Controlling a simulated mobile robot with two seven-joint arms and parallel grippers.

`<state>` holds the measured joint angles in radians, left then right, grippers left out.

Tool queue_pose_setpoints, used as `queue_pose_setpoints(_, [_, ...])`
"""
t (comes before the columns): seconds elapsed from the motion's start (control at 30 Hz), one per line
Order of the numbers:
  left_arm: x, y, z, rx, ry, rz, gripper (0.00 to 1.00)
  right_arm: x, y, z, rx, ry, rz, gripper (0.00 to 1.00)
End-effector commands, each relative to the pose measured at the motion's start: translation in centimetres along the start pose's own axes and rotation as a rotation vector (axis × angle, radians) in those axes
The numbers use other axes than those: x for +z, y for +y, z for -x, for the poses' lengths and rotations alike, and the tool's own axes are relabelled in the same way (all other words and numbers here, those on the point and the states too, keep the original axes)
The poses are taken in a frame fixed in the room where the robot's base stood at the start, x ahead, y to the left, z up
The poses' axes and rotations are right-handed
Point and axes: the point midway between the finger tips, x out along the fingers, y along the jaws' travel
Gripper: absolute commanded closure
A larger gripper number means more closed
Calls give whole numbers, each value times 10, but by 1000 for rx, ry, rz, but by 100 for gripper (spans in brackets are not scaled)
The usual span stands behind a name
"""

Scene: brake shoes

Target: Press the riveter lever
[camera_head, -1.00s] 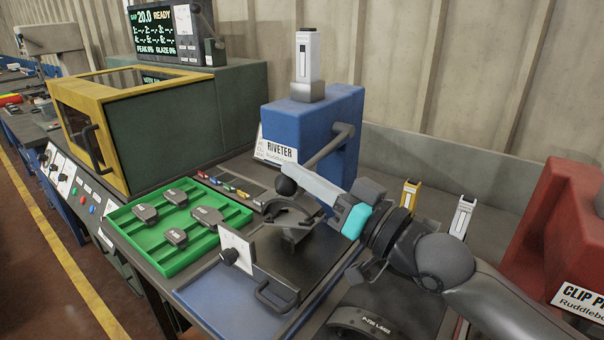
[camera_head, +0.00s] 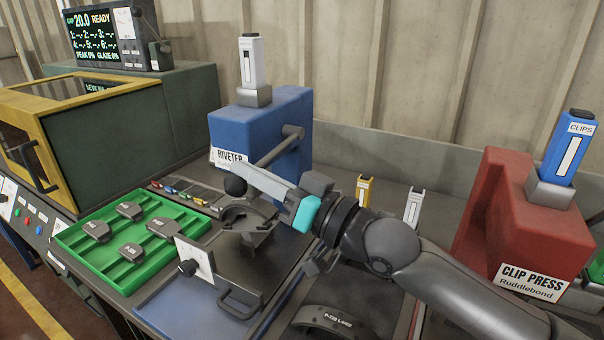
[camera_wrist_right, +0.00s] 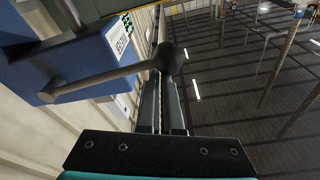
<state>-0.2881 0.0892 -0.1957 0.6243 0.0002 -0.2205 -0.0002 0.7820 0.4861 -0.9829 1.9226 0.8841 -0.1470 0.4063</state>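The blue riveter (camera_head: 262,135) stands at the back of the bench with a white magazine on top. Its grey lever (camera_head: 275,151) slopes down and forward to a dark ball knob (camera_head: 235,186). My right gripper (camera_head: 238,168) lies across the lever's end, with its fingertips at the knob. In the right wrist view the knob (camera_wrist_right: 170,58) sits at the tips of the fingers, which lie together with only a thin slit between them. The lever rod crosses beside them; I cannot tell whether they touch it. My left gripper is not in view.
Below the lever is a curved brake shoe (camera_head: 248,222) in a fixture. A green tray (camera_head: 88,262) with several pads is on the left. Another shoe (camera_head: 330,320) lies in front. A red clip press (camera_head: 500,215) stands on the right.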

Motion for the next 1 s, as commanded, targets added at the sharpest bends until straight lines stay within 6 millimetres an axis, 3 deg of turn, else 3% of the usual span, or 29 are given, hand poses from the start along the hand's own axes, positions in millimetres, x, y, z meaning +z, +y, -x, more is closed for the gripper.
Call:
queue_pose_setpoints(0.17, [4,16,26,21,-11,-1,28,-22,-7,-8,6,-3,0,100])
queue_pose_setpoints(0.6, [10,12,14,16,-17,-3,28,-17,-4,65,6,0,3,100])
queue_pose_setpoints(1.0, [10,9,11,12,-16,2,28,-19,-5,93,2,5,3,100])
